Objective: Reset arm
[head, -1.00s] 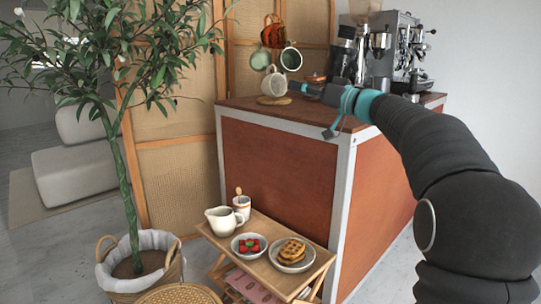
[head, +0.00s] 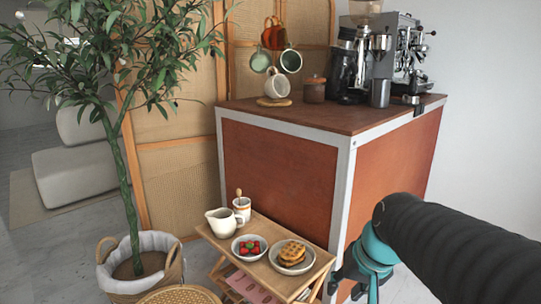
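My arm comes in from the right edge, and my gripper (head: 357,288) points down in front of the cart's near corner, just right of the low wooden table (head: 318,264). Its lower end is cut off by the frame's bottom edge, so I cannot tell how far apart its fingertips are. I see no object in it. The coffee cart (head: 283,180) has orange-brown panels, a pale metal frame and a wooden top.
The cart top holds a mug tree with several mugs (head: 277,85), a lidded brown jar (head: 314,90), a grinder (head: 350,65) and an espresso machine (head: 402,50). The low table bears a pitcher (head: 224,221), strawberries (head: 249,245) and waffles (head: 292,252). A potted tree (head: 130,200) stands left.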

